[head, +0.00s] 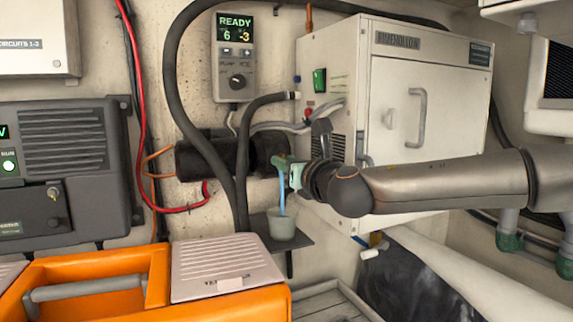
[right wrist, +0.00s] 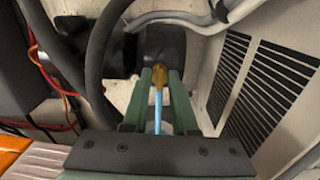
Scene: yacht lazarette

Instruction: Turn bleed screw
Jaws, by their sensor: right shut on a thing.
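The brass-coloured bleed screw (right wrist: 159,77) sits at the end of a dark cylindrical pump body, which shows in the head view (head: 217,155). My right gripper (right wrist: 158,72), with green fingers, is shut on the screw; in the head view it is at the pump's right end (head: 281,163). The fingers hide most of the screw in the head view. A light blue stream (head: 282,195) runs down from there into a grey cup (head: 282,229) on a small dark shelf (head: 303,240). It also shows in the right wrist view (right wrist: 157,110). My left gripper is not in view.
A control panel (head: 235,87) above reads READY, 6 and -3. Thick black hoses (head: 172,75) loop around the pump. A white cabinet (head: 345,60) stands close on the right. An orange toolbox (head: 225,307) is at the lower left, a grey unit (head: 75,170) behind it.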

